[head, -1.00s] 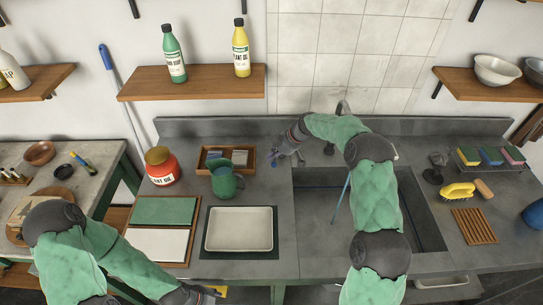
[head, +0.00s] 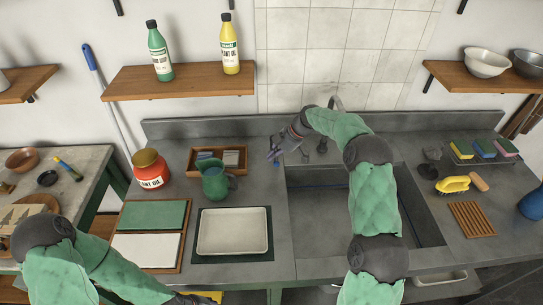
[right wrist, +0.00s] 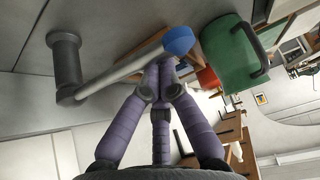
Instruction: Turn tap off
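The tap's curved spout (head: 336,101) shows at the back of the grey sink (head: 428,205), partly hidden by my right arm. Its grey post (head: 322,146) stands at the sink's back left corner. In the right wrist view, the tap lever (right wrist: 125,68) runs from a dark round post (right wrist: 66,65) to a blue knob (right wrist: 178,40). My right gripper (right wrist: 163,76) has its purple fingers drawn together, tips at the lever close to the knob; I cannot tell whether they grip it. It also shows in the head view (head: 278,151). My left gripper (head: 195,299) is mostly cut off at the bottom edge.
A green mug (head: 215,183), a wooden box (head: 205,160) and a red jar (head: 150,168) stand left of the sink. A white tray (head: 233,251) lies in front. A yellow brush (head: 453,184) and a wooden rack (head: 472,219) lie on the right.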

